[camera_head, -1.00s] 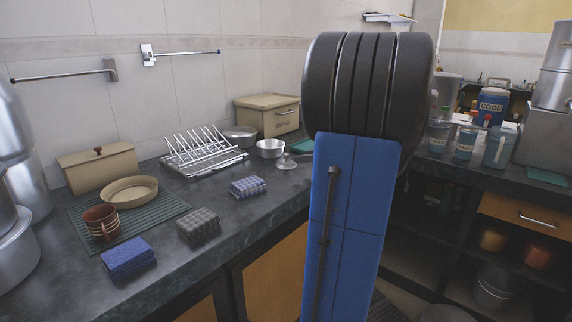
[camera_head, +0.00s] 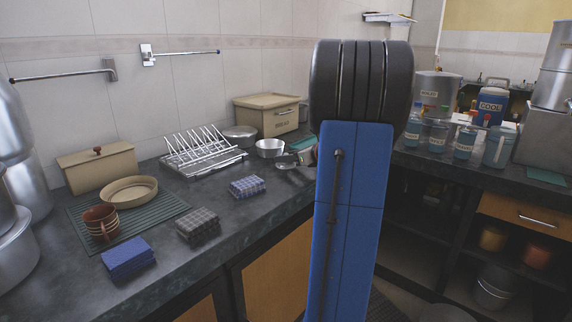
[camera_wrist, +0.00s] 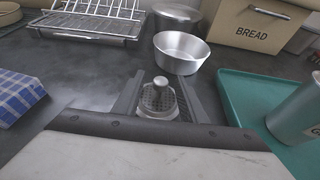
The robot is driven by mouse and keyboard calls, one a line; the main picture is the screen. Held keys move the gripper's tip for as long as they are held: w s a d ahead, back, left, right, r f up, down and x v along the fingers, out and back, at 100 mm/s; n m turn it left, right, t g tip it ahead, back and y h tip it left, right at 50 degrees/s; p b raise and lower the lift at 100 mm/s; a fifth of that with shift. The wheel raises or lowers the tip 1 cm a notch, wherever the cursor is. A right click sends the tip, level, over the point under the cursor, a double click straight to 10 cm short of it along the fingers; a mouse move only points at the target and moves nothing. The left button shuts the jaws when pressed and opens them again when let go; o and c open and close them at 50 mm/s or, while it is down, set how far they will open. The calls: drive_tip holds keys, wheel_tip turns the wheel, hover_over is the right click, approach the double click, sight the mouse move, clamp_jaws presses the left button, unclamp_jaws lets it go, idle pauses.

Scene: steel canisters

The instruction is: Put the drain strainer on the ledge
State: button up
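The drain strainer (camera_wrist: 159,98) is a small metal mesh piece with a rounded knob on top. It sits upright on the dark counter, between the two fingers of my gripper (camera_wrist: 161,82) in the wrist view. The fingers are apart, one on each side of it; firm contact is not visible.
A metal bowl (camera_wrist: 181,52) stands just beyond the strainer. A teal tray (camera_wrist: 240,97) with a canister (camera_wrist: 300,112) is to the right, and a blue checked cloth (camera_wrist: 17,92) to the left. A dish rack (camera_head: 203,153) and bread box (camera_head: 267,116) stand farther back.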

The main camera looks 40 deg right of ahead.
drive_tip(key=shift+w, duration=0.15)
drive_tip(key=shift+c, duration=0.5)
clamp_jaws()
